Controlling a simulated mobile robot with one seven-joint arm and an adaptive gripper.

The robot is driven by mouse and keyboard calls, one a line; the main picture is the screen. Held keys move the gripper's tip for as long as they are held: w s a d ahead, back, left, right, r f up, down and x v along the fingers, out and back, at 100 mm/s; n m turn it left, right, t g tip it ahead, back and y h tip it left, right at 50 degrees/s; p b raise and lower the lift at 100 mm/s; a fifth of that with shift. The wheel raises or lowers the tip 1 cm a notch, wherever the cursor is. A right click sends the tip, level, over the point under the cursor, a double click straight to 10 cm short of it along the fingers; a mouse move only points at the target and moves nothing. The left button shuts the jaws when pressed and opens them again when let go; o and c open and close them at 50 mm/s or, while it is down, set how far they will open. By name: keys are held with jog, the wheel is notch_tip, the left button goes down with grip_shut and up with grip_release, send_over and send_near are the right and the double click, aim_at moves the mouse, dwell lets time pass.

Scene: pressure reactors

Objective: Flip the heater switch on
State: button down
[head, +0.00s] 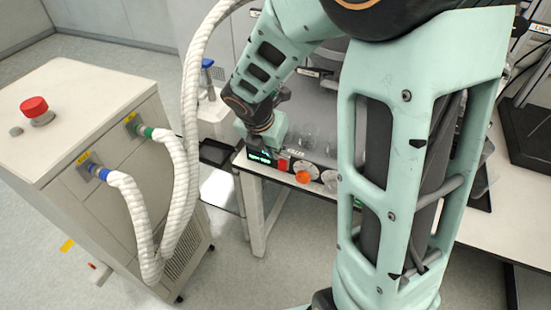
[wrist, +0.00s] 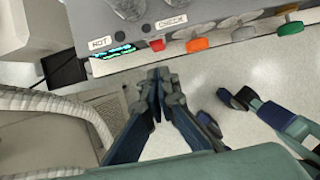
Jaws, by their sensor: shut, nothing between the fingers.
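The heater unit's front panel holds a lit display (head: 260,156), a small red switch (head: 283,163) and an orange knob (head: 303,176). In the wrist view the red switch (wrist: 157,44) sits between the display (wrist: 113,51) and the orange knob (wrist: 197,45). Whether the switch is on or off is too small to tell. My gripper (wrist: 159,74) has its fingers together and empty, just in front of and below the red switch in the picture, with a gap visible. In the head view my wrist is over the panel's left end, and the fingertips are hard to make out.
Silver knobs (wrist: 244,33) continue along the panel to the right. A beige cabinet (head: 100,150) with a red button (head: 35,108) and white hoses (head: 190,110) stands at the left. A dark tray (head: 216,152) lies beside the panel's left end. The floor before the table is open.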

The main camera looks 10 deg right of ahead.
jog(key=shift+s+a+r, duration=0.1)
jog(key=shift+r, duration=1.35)
